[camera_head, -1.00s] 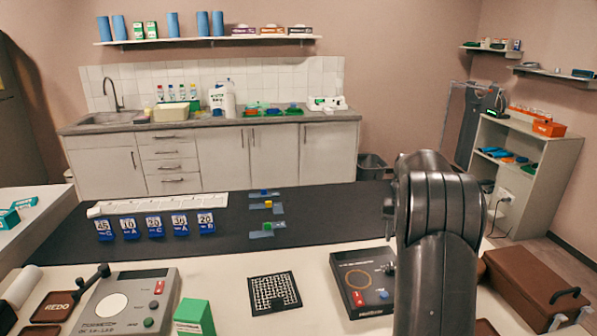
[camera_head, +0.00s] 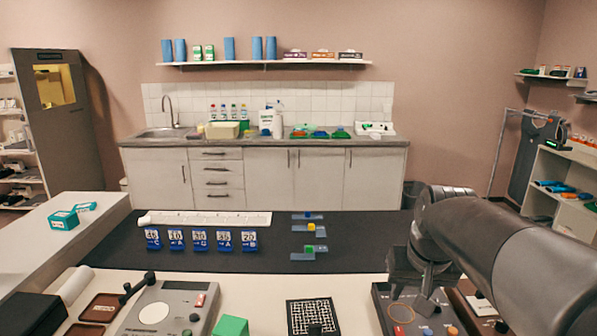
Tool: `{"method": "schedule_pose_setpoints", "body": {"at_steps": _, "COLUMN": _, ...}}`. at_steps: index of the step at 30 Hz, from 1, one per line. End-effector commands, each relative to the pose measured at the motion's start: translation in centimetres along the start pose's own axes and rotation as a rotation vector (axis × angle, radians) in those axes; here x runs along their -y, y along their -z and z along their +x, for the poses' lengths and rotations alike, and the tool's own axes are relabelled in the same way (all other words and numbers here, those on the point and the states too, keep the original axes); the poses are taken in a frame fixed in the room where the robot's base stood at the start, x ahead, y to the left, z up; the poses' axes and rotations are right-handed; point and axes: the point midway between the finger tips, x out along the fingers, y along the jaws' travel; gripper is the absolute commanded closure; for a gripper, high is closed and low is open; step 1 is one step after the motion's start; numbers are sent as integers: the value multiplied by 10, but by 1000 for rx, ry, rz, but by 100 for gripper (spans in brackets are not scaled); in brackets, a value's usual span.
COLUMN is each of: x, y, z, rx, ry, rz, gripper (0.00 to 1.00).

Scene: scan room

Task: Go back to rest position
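My arm comes in from the lower right, bends at an elbow near the right of the view, and its dark end hangs over the right-hand device. My gripper (camera_head: 408,288) appears to be at this lower end; its fingers are too small and dark to read, and I see nothing clearly held. On the black mat (camera_head: 200,257) stand several blue number cards (camera_head: 199,240) in a row. To their right are small blue holders bearing a blue block (camera_head: 307,215), a yellow block (camera_head: 311,227) and a green block (camera_head: 309,248).
A control device (camera_head: 400,318) lies under my arm's end. A black-and-white grid plate (camera_head: 312,317), a green box (camera_head: 231,326) and a grey button device (camera_head: 168,310) line the front edge. A long white strip (camera_head: 205,219) lies behind the cards. The mat's middle is bare.

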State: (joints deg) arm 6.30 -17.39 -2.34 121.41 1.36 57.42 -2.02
Motion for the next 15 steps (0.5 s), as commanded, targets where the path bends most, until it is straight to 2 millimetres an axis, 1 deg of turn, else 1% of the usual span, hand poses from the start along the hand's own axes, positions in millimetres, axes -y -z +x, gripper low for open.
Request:
{"method": "schedule_pose_setpoints", "body": {"at_steps": 1, "x": 6, "y": -16, "z": -6, "rx": -21, "ry": 4, "rz": -15, "gripper": 64}}
{"method": "schedule_pose_setpoints", "body": {"at_steps": 3, "x": 14, "y": -37, "z": -10, "rx": -44, "ry": 8, "rz": -32, "gripper": 64}}
{"method": "schedule_pose_setpoints", "body": {"at_steps": 9, "x": 29, "y": -95, "z": -14, "rx": -111, "ry": 18, "rz": -82, "gripper": 64}}
{"method": "schedule_pose_setpoints", "body": {"at_steps": 12, "x": 33, "y": -117, "z": -11, "rx": -136, "ry": 22, "rz": -102, "gripper": 64}}
{"method": "schedule_pose_setpoints", "body": {"at_steps": 15, "x": 35, "y": -132, "z": -9, "rx": -155, "ry": 24, "rz": -113, "gripper": 64}}
